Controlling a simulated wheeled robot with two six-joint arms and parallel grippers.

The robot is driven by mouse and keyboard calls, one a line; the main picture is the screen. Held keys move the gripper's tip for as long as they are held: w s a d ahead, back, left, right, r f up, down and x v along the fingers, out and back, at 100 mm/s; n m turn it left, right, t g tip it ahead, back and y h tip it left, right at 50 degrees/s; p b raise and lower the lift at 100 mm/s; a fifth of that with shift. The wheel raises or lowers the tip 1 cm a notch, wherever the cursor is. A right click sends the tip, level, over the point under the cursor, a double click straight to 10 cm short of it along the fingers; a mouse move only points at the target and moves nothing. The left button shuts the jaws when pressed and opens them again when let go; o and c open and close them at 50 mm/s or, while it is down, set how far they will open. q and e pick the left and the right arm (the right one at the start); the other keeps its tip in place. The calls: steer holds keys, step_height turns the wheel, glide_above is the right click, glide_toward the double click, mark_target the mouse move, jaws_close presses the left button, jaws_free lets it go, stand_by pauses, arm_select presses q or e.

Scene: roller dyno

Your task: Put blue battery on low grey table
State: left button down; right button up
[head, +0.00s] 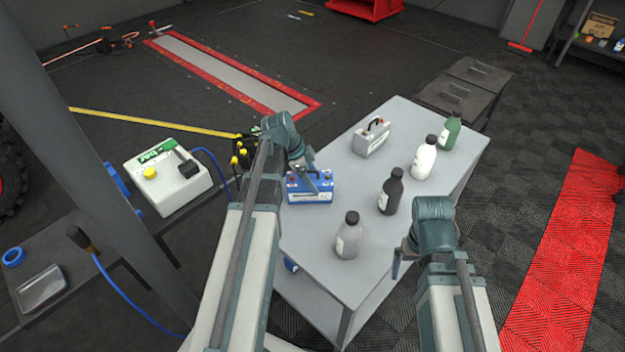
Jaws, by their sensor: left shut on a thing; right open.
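The blue battery (311,193) is at the left edge of the low grey table (330,253) in the head view. My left gripper (312,180) is shut on the top of the battery. Whether the battery rests on the tabletop or hangs just above it, I cannot tell. My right gripper (397,262) is open and empty, near the table's right front edge, to the right of the grey bottle (348,236).
A darker bench with a white box (165,175) is at left. The tabletop between the blue and grey batteries is clear.

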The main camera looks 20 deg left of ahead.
arm_select(q)
jaws_free()
steer(key=shift+r, duration=0.1)
steer(key=p+v, duration=1.1)
steer(key=v, duration=0.1)
steer(key=shift+d, duration=0.1)
steer(key=b+x, duration=1.1)
steer(key=x, duration=0.1)
stand_by(0.3)
